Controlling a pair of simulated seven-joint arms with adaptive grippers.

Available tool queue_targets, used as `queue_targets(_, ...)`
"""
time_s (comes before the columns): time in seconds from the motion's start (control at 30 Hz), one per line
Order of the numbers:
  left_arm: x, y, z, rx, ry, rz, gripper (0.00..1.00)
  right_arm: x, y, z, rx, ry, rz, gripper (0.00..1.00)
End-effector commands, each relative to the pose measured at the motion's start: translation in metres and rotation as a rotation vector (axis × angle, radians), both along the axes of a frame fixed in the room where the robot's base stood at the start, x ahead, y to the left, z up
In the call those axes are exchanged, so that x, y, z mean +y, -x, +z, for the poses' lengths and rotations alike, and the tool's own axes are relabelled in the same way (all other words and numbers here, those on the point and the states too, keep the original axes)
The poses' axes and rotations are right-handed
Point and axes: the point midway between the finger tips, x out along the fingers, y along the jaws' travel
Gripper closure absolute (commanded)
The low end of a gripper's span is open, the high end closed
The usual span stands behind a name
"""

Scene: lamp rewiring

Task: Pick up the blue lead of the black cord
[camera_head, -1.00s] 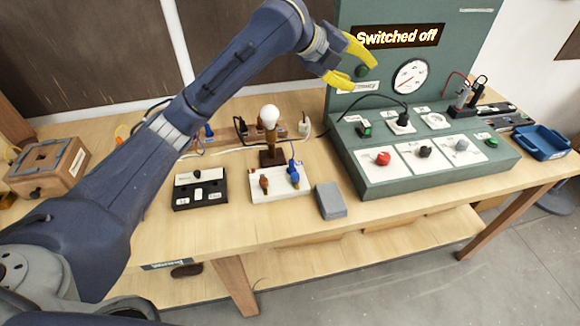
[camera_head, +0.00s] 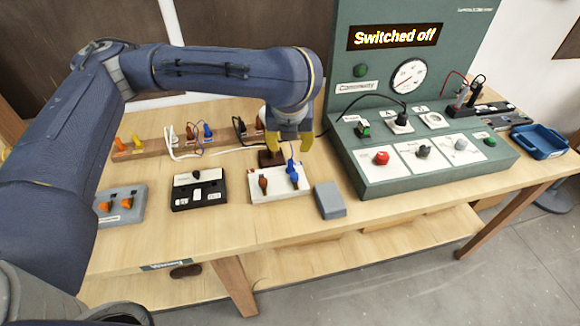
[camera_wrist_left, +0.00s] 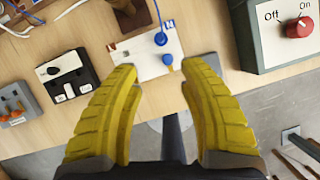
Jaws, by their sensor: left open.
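My left gripper (camera_head: 289,146) is open, with its two yellow fingers pointing down above the back of a white terminal block (camera_head: 262,196). A blue lead (camera_head: 291,158) runs up from the blue clamp (camera_head: 293,178) on that block. In the left wrist view, the block (camera_wrist_left: 142,70) and the blue lead (camera_wrist_left: 157,13) lie beyond and between the open, empty fingers (camera_wrist_left: 160,72). A black cord (camera_head: 325,124) runs near the green panel. I cannot tell where it joins the blue lead. My right gripper is not in view.
The green panel (camera_head: 358,180) stands to the right, reading "Switched off". A grey block (camera_head: 330,201) is beside the terminal block. A black switch box (camera_head: 200,201) and a grey clamp block (camera_head: 123,207) are to the left. A wooden rack (camera_head: 152,147) is behind them. The front table strip is clear.

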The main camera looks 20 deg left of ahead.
Motion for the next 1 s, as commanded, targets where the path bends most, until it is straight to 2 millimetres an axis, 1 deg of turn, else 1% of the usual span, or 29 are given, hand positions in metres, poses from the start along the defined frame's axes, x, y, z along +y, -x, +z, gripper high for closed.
queue_targets(0.03, 0.001, -0.002, -0.008, 0.004, 0.001, 0.001, 0.59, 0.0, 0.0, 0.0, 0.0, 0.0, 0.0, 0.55)
queue_targets(0.1, 0.001, -0.004, -0.016, 0.006, 0.001, 0.002, 0.59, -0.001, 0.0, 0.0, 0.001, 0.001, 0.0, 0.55)
queue_targets(0.7, 0.009, -0.033, -0.085, 0.004, 0.003, 0.001, 0.59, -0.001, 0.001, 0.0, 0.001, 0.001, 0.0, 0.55)
queue_targets(0.8, 0.009, -0.036, -0.093, 0.003, 0.004, 0.001, 0.59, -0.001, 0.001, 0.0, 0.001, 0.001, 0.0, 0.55)
queue_targets(1.0, 0.01, -0.04, -0.101, 0.001, 0.003, 0.0, 0.59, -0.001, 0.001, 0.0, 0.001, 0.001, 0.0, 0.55)
